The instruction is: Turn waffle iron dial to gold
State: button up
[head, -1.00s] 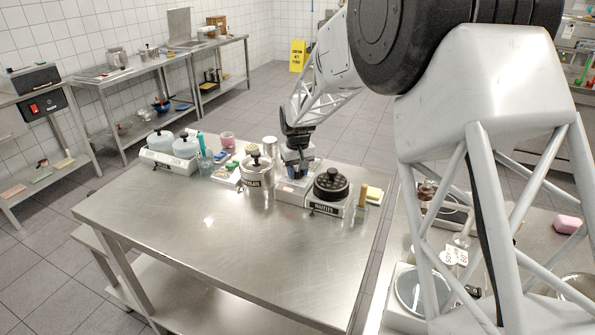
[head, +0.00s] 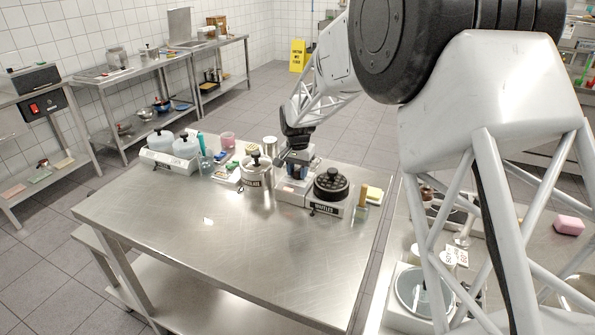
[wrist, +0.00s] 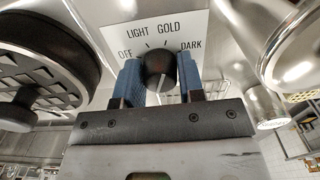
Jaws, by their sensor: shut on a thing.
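The waffle iron (head: 332,186), a light unit with a round dark plate and a WAFFLES label, stands at the table's right end. Its dark plate (wrist: 45,62) fills the left of the wrist view. In the head view my gripper (head: 297,170) hides the dial.
A lidded steel pot (head: 257,172) stands close left of my gripper. A metal can (head: 270,146) is behind it. The steel table's front (head: 225,240) is clear.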

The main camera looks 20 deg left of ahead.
aim_at(298, 169)
dwell(0.4)
jog(key=o, duration=0.9)
jog(key=shift+r, duration=0.1)
jog(key=shift+r, duration=3.85)
